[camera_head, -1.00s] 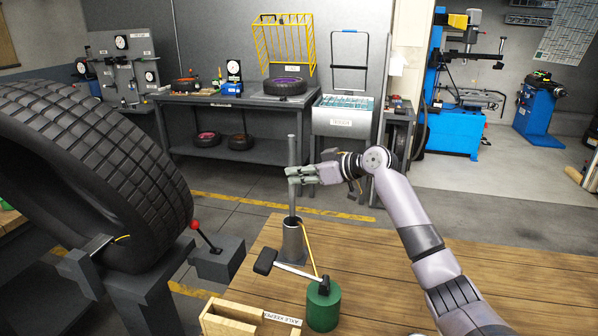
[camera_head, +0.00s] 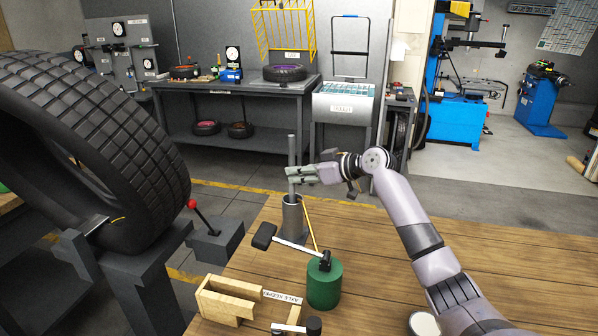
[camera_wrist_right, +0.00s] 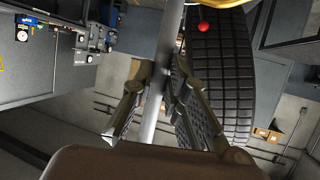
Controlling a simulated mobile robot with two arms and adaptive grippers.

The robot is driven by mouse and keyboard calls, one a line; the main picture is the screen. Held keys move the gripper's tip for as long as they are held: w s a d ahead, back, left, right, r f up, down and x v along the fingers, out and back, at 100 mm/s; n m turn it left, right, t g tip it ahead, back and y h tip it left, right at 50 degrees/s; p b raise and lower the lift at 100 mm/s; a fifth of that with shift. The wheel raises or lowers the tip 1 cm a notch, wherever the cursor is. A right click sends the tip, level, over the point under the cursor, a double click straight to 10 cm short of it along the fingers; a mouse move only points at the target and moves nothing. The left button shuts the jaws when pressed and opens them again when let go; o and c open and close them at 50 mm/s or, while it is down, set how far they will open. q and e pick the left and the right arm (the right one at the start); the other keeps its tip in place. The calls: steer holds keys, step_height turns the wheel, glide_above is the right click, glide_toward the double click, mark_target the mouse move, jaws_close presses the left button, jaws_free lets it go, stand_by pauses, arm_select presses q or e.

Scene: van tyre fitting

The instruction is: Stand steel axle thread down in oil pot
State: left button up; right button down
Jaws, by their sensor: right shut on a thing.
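The steel axle (camera_head: 292,149) is a slim grey rod, close to upright. My right gripper (camera_head: 301,175) is shut on it partway along its length. In the right wrist view the axle (camera_wrist_right: 152,115) runs between the two fingers (camera_wrist_right: 160,85). The oil pot (camera_head: 294,217) is a grey metal cylinder standing on the wooden bench, directly below the gripper. The axle's lower part passes into the pot's mouth. Its lower end and any thread are hidden inside, so I cannot tell whether it touches the bottom. My left gripper is not in view.
A green cylinder (camera_head: 324,285) with a black-headed tool (camera_head: 265,236) stands close in front of the pot. A yellow stick (camera_head: 310,225) slants beside the pot. A wooden axle keeper (camera_head: 228,298) lies at the bench (camera_head: 500,262) front. A large tyre (camera_head: 95,160) stands left.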

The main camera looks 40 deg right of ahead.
steer(key=shift+f, duration=0.1)
stand_by(0.3)
steer(key=c, duration=1.5)
jaws_free()
steer(key=shift+s+f, duration=0.1)
steer(key=shift+f, duration=0.05)
steer(key=v, duration=1.2)
steer(key=shift+a, duration=0.1)
